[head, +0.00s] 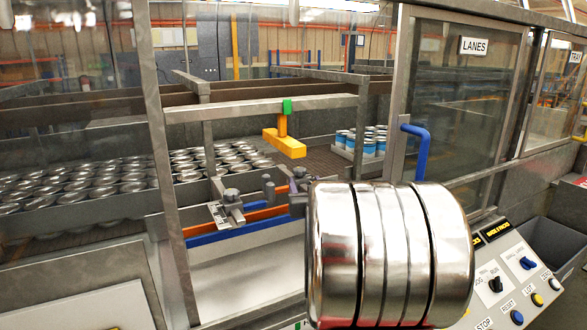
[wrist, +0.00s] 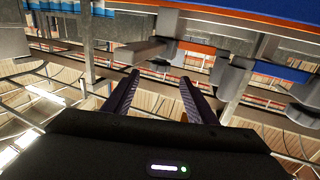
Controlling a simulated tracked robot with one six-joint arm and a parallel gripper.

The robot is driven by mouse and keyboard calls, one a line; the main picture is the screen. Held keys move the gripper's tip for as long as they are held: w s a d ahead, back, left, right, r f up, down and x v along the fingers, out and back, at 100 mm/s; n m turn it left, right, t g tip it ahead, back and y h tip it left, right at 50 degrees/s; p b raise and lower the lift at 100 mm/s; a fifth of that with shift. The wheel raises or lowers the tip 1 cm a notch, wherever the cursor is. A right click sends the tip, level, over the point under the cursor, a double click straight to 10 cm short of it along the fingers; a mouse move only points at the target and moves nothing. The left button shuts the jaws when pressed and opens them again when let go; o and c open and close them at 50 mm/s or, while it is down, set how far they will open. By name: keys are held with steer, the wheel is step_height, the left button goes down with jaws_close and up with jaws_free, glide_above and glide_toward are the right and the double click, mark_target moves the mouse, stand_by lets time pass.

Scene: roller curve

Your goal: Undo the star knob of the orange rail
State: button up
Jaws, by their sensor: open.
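The orange rail (head: 262,214) runs along the machine's front opening in the head view, just above a blue rail (head: 215,237). Dark grey clamp parts with knobs (head: 231,197) (head: 268,187) stand at these rails; I cannot tell which knob belongs to the orange one. In the wrist view, the orange rail (wrist: 262,22) is a thin strip along the blue one at the top right, with grey clamp parts (wrist: 232,76) below. My gripper (wrist: 159,77) is open and empty, its fingers left of and apart from those parts.
Metal posts and a crossbar with an orange-yellow block (head: 285,143) frame the opening. Several cans (head: 110,185) stand inside at left, blue-white cans (head: 370,142) farther back. A door with a blue handle (head: 415,132) and a control panel (head: 505,285) are at right.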

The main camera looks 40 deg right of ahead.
stand_by(0.3)
steer(key=x, duration=1.3)
steer(key=shift+w+d, duration=0.2)
steer(key=shift+w, duration=0.15)
steer(key=shift+c, duration=0.3)
steer(key=c, duration=0.9)
steer(key=shift+a, duration=0.2)
steer(key=shift+c, duration=0.5)
steer(key=shift+d, duration=0.1)
